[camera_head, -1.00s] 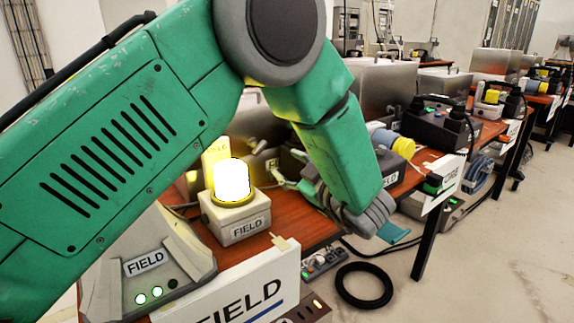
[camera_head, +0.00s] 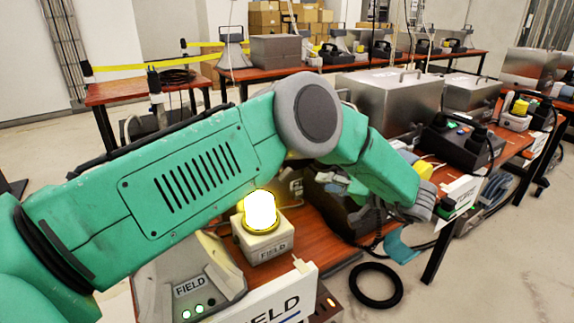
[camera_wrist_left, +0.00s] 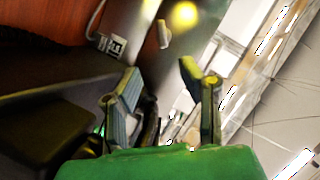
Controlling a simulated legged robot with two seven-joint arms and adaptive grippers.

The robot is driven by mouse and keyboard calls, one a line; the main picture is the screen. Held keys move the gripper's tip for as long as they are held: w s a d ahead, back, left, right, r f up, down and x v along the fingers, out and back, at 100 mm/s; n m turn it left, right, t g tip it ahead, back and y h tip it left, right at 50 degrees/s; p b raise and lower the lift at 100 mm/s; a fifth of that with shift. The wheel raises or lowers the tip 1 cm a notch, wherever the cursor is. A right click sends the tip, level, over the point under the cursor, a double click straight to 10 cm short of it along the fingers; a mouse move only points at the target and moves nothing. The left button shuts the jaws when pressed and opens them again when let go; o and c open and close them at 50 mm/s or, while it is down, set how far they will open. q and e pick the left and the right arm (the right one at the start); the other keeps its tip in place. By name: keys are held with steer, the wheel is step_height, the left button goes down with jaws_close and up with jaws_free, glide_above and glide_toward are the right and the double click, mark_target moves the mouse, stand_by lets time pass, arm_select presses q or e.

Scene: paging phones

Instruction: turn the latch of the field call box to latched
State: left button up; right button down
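A grey sloped unit labelled FIELD (camera_head: 190,288) with small green lights stands at the lower left of the head view. A box labelled FIELD (camera_head: 268,246) with a glowing yellow lamp stands beside it. A dark case (camera_head: 345,208) stands behind my left forearm, partly covered by it. I cannot make out a latch in either view. My right gripper is out of view.
A white FIELD sign (camera_head: 285,300) hangs at the front edge of the red-brown table (camera_head: 310,237). A black ring (camera_head: 376,286) lies on the floor. Metal cases (camera_head: 385,95) and a black device (camera_head: 455,140) stand further along.

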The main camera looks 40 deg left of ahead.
mark_target(289, 176)
arm_select(q)
steer(key=b+x, duration=0.1)
steer(key=x, duration=1.3)
steer(key=shift+s, duration=0.15)
